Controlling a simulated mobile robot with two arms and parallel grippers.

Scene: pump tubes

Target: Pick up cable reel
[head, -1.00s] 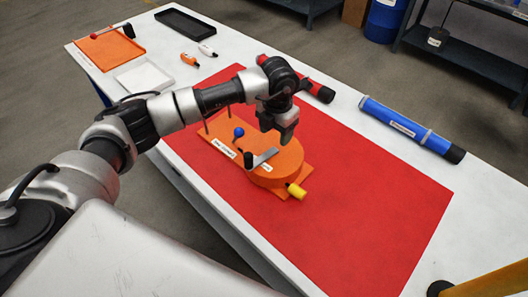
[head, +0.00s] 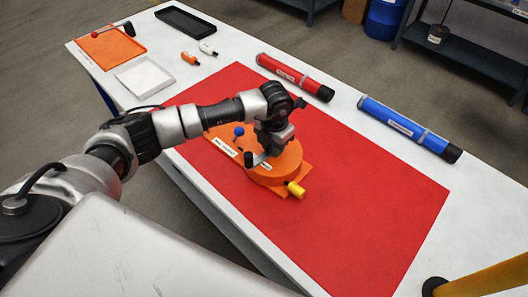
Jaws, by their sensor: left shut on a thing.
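The cable reel (head: 278,174) is an orange round body on a flat orange base, lying on the red mat (head: 345,205) in the middle of the head view. It has a blue knob (head: 239,131), a yellow end piece (head: 296,189) and a crank with a dark handle. My left gripper (head: 270,148) points down onto the top of the reel by the crank and is shut on it. The gripper hides the exact part that it grips. The reel appears to rest on the mat. My right gripper is not in view.
A red tube (head: 296,76) and a blue tube (head: 405,126) lie along the far table edge. At the left end are an orange tray (head: 112,46), a white tray (head: 144,80), a black tray (head: 184,22) and two small markers. The mat's right part is clear.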

